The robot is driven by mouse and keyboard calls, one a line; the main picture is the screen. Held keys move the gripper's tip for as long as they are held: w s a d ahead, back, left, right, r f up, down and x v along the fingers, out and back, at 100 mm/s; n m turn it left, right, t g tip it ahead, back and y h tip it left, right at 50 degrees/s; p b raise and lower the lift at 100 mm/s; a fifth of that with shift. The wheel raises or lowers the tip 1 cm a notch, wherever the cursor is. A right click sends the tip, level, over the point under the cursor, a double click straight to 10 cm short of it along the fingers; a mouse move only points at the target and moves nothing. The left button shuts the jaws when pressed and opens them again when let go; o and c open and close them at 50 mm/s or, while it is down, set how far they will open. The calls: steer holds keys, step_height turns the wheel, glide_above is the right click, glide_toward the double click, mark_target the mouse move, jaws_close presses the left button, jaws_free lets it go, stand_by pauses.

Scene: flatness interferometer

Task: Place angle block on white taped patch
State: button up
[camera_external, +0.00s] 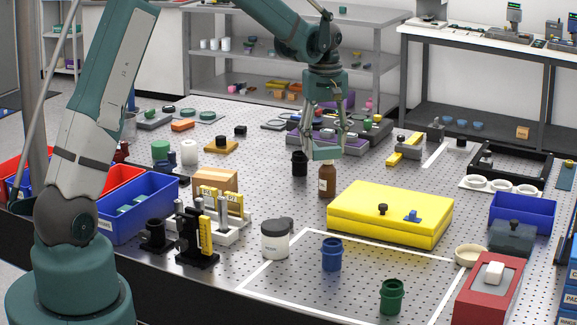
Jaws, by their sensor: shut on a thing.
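My gripper (325,140) hangs above the middle of the perforated table, pointing down. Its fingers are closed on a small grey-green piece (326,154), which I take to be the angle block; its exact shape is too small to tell. The piece is just above and in front of a brown bottle (327,182), and I cannot tell the exact gap. The white taped patch (272,262) is a white tape outline at the front of the table. A blue pot (332,255) and a green pot (391,297) stand inside it.
A yellow case (390,212) lies behind the patch. A black cylinder (299,164) is beside the bottle. Blue bins (135,215) are at left.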

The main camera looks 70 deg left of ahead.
steer(key=w+d+f+m, duration=0.2)
steer(key=d+m, duration=0.7)
steer(key=d, duration=3.3)
steer(key=shift+w+a+f+b, duration=0.1)
steer(key=shift+w+f+b, duration=0.2)
steer(key=shift+f, duration=0.55)
steer(key=shift+w+f+b, duration=0.1)
steer(key=shift+w+f, duration=0.25)
steer(key=shift+f, duration=0.5)
steer(key=shift+f, duration=2.95)
steer(key=shift+f, duration=0.1)
steer(key=shift+f, duration=1.95)
steer(key=shift+f, duration=0.15)
steer(key=o, duration=1)
